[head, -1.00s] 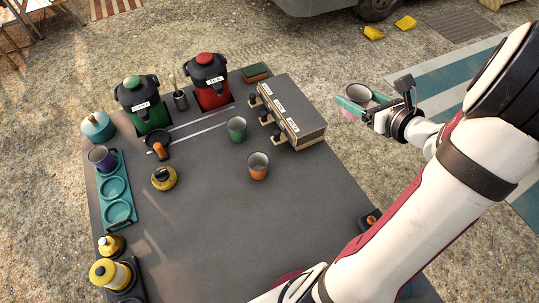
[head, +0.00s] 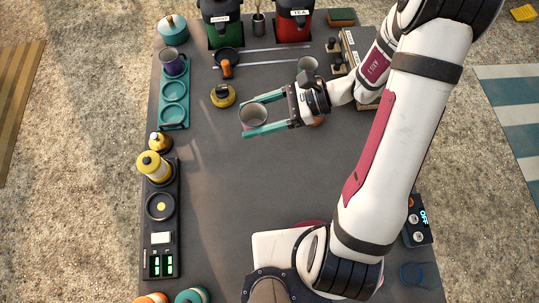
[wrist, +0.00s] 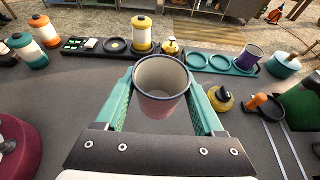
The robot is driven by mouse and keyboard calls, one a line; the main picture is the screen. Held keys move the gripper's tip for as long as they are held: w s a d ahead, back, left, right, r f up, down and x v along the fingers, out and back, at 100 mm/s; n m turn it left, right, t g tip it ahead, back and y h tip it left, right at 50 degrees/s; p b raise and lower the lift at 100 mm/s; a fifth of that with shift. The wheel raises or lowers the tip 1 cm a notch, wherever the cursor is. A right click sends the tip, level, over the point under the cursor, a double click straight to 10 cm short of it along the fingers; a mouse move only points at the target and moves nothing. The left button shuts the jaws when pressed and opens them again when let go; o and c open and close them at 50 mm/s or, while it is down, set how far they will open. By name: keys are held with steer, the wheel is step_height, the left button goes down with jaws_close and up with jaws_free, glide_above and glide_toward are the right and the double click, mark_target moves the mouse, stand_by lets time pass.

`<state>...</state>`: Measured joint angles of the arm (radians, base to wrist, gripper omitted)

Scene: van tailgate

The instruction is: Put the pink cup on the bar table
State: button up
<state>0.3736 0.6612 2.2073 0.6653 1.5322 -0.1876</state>
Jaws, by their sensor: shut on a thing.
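My gripper (head: 262,118) is shut on the pink cup (head: 253,117), one teal finger on each side of it. The cup is upright and open at the top, with a grey inside. In the wrist view the cup (wrist: 160,103) shows a dull pink outer wall between the fingers and looks empty. It is held over the dark worktop (head: 235,190), apart from the things on it. I cannot tell whether this worktop or another surface is the bar table.
A teal tray (head: 187,98) with round wells holds a purple cup (head: 172,64) at the left. A yellow-and-black round pot (head: 222,95) stands near my gripper. Green (head: 224,30) and red (head: 293,24) dispensers stand at the back. The worktop's middle is clear.

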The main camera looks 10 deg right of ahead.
steer(key=x, duration=0.4)
steer(key=s+f+x, duration=0.1)
steer(key=x, duration=0.8)
steer(key=shift+s+d+f, duration=0.15)
steer(key=shift+d+f, duration=0.15)
steer(key=shift+f, duration=0.15)
step_height(320, 180, down, 3)
steer(key=shift+a+f, duration=0.1)
steer(key=shift+a, duration=0.05)
steer(key=shift+f, duration=0.45)
steer(key=shift+f, duration=0.15)
steer(key=o, duration=1.4)
